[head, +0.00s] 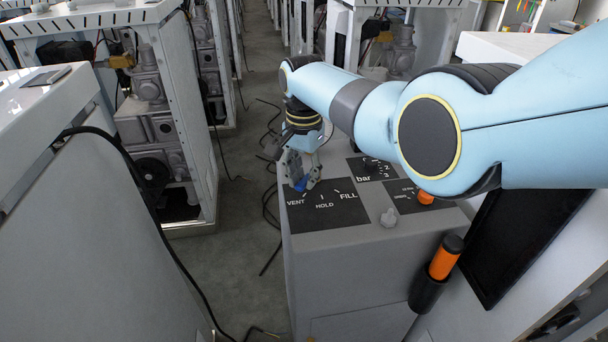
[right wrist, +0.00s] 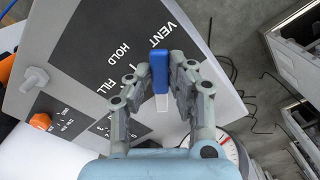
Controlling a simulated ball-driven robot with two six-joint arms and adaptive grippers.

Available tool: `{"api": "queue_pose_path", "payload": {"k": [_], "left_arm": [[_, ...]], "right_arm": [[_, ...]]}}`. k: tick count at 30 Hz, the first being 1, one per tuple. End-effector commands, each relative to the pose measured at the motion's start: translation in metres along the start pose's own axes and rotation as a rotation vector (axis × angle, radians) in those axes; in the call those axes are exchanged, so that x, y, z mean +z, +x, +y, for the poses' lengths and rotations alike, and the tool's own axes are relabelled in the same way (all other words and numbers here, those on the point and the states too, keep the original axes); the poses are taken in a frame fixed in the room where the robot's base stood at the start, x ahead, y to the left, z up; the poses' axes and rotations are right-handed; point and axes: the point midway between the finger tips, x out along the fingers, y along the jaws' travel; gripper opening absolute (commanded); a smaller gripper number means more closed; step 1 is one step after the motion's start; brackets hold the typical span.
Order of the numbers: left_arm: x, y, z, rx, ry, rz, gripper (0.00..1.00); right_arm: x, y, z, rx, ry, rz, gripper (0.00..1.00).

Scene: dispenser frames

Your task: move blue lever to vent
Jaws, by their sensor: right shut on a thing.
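The blue lever (head: 301,185) sits on the black panel (head: 345,212) marked VENT, HOLD and FILL, on the grey box top. Its blue end is near the VENT lettering; its pivot is mostly hidden, so I cannot tell if it lines up fully with the VENT mark. My right gripper (head: 297,177) reaches down over the panel and is shut on the lever. In the right wrist view the two fingers (right wrist: 160,72) stand either side of the blue lever (right wrist: 159,70), below the VENT word. My left gripper is not in view.
A grey knob (head: 388,217), an orange knob (head: 425,197) and a bar dial panel (head: 371,168) share the box top. An orange-handled tool (head: 445,257) stands in a black holder on the right. Black cables (head: 268,215) lie on the floor left of the box.

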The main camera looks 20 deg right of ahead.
Motion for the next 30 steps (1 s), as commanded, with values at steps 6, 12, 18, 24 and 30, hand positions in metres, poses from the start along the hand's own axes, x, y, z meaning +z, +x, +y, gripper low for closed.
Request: {"api": "queue_pose_path", "payload": {"k": [6,12,18,24,30], "left_arm": [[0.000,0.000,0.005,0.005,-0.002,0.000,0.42],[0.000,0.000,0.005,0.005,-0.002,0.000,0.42],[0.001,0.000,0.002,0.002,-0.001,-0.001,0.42],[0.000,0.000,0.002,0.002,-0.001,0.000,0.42],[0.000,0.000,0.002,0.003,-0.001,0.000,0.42]], "right_arm": [[-0.001,-0.001,-0.001,-0.002,0.001,0.001,0.41],[0.000,0.000,0.000,-0.001,0.000,0.001,0.42],[-0.001,-0.009,-0.001,-0.004,0.000,0.002,0.42],[-0.001,-0.047,-0.002,-0.007,0.000,0.004,0.42],[-0.001,-0.090,-0.001,-0.004,0.000,0.003,0.42]]}}
